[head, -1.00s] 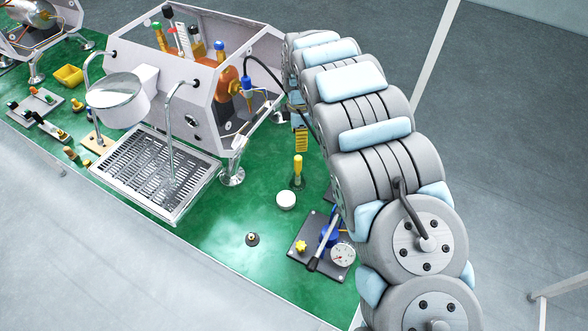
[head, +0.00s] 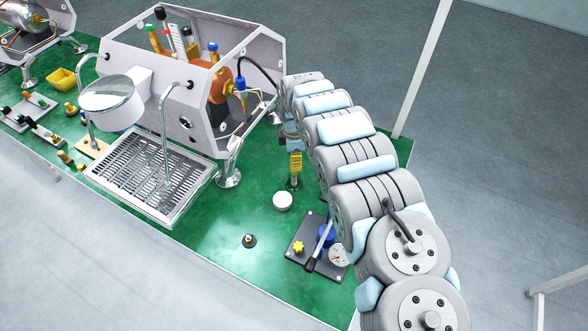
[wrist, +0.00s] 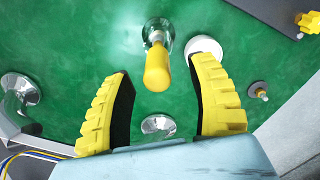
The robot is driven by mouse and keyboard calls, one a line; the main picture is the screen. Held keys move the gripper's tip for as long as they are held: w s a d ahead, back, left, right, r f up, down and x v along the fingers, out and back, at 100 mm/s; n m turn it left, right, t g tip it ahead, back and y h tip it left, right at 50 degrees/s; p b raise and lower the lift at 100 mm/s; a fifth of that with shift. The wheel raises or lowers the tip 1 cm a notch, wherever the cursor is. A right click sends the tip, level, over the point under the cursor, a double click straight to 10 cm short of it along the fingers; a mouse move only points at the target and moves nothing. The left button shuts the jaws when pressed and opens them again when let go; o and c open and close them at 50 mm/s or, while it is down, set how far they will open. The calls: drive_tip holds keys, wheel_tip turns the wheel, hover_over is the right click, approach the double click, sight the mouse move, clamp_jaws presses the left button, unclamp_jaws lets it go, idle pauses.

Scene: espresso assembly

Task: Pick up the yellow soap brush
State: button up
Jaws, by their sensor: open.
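The yellow soap brush (wrist: 157,68) stands upright on the green table, its yellow handle pointing up toward the wrist camera. In the wrist view it shows between the two yellow ribbed fingers of my gripper (wrist: 165,100), slightly nearer the right finger and beyond the fingertips. My gripper is open with nothing held. In the head view my gripper (head: 295,162) is above the brush and hides its handle. Only the brush's lower end (head: 293,183) shows there.
A round white-topped piece (head: 283,201) stands close beside the brush; it also shows in the wrist view (wrist: 205,46). A black plate with a gauge (head: 318,240) lies to the right. A small dark tamper-like piece (head: 249,241) stands in front. The espresso machine (head: 165,90) is at left.

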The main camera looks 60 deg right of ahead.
drive_tip(key=shift+w+d+f, duration=0.1)
drive_tip(key=shift+w+f, duration=0.1)
drive_tip(key=shift+f, duration=1.1)
drive_tip(key=shift+s+f+b, duration=0.1)
drive_tip(key=shift+f+b, duration=0.4)
drive_tip(key=shift+f, duration=0.85)
clamp_jaws()
